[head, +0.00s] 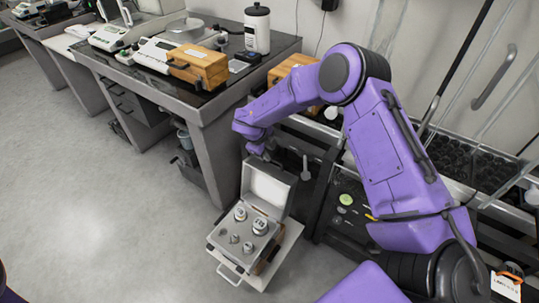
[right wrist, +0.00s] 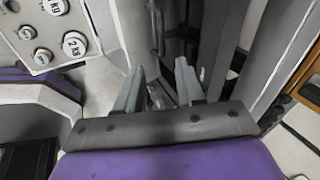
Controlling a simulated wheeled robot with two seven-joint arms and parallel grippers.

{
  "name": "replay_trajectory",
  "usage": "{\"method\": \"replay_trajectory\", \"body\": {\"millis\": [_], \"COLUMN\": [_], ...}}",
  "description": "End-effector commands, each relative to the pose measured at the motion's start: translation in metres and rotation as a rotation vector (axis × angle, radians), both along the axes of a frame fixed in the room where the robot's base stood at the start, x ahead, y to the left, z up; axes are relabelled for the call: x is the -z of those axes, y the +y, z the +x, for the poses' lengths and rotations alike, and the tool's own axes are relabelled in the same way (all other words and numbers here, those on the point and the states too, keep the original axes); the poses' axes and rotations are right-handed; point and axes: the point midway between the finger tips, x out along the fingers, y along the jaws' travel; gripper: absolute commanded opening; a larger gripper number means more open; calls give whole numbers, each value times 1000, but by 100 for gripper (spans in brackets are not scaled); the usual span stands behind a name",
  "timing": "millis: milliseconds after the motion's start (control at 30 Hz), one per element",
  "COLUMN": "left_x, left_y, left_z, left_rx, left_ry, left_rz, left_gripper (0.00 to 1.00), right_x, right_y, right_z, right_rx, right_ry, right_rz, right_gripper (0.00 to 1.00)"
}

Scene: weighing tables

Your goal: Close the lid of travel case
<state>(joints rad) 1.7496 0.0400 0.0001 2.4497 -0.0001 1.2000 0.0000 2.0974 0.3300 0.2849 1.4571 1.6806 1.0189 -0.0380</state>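The travel case (head: 212,238) is a grey box on a small pull-out shelf, with several metal weights in its insert. Its lid (head: 268,187) stands open, about upright, at the back of the case. My right gripper (head: 262,153) is just above and behind the lid's top edge; in the head view its fingers are small and partly hidden by the wrist. In the right wrist view its two fingers (right wrist: 158,78) are apart with nothing held between them. The case's weights (right wrist: 75,45) show at that view's upper left. Whether a finger touches the lid, I cannot tell. My left gripper is out of view.
A dark weighing table (head: 205,105) with balances, a wooden box (head: 197,67) and a white bottle (head: 257,30) stands to the left. A dark rack with trays (head: 480,165) is on the right. The floor (head: 90,200) left of the case is clear.

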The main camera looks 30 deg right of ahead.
Motion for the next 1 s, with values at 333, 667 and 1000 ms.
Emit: {"method": "replay_trajectory", "body": {"millis": [333,667,1000], "left_x": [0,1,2], "left_y": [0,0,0], "left_z": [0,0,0], "left_rx": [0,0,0], "left_ry": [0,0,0], "left_rz": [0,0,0], "left_gripper": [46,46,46], "right_x": [20,74,79], "right_y": [-9,-28,-30], "right_z": [25,33,33], "right_rx": [95,93,94], "right_ry": [-58,-60,-59], "right_rz": [89,88,89], "right_gripper": [38,38,32]}}
